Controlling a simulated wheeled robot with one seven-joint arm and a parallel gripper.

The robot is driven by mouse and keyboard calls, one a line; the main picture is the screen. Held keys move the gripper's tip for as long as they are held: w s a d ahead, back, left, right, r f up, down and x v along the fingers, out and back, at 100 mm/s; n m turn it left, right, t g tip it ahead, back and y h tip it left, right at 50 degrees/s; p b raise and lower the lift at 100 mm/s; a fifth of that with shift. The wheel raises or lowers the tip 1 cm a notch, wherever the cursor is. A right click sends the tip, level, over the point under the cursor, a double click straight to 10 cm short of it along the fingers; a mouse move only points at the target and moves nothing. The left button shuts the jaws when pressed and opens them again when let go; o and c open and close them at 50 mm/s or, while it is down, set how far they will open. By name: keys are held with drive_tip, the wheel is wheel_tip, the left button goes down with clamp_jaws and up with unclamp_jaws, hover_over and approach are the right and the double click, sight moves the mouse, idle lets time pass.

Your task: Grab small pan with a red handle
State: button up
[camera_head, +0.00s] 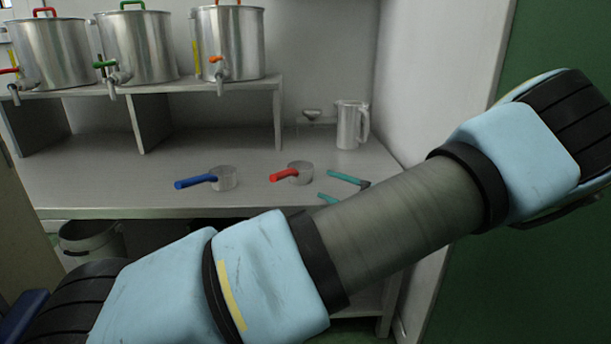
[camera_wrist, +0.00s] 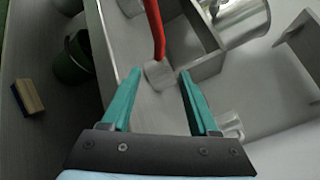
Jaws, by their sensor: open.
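The small pan (camera_head: 301,171) with a red handle (camera_head: 283,175) stands upright on the grey bench, its handle pointing left toward the front. My gripper (camera_head: 325,184) has teal fingers and is open, just right of this pan in the head view. Part of it is hidden behind my arm. In the wrist view, the red handle (camera_wrist: 154,28) runs down from the top edge to a small grey part, apparently the pan (camera_wrist: 159,75). This part appears between and beyond the open fingertips (camera_wrist: 160,71). Nothing is held.
A similar pan with a blue handle (camera_head: 194,182) stands to the left. A metal jug (camera_head: 348,126) stands behind near the wall. Steel tanks with taps (camera_head: 138,47) stand on a raised shelf (camera_head: 180,88). A bucket (camera_head: 88,241) is below the bench.

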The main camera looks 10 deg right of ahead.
sight(297, 174)
drive_tip(key=b+x, duration=0.1)
drive_tip(key=x, duration=0.9)
drive_tip(key=shift+w+a+f, duration=0.1)
drive_tip(key=shift+w+a, duration=0.05)
drive_tip(key=shift+w, duration=0.1)
clamp_jaws()
idle(0.4)
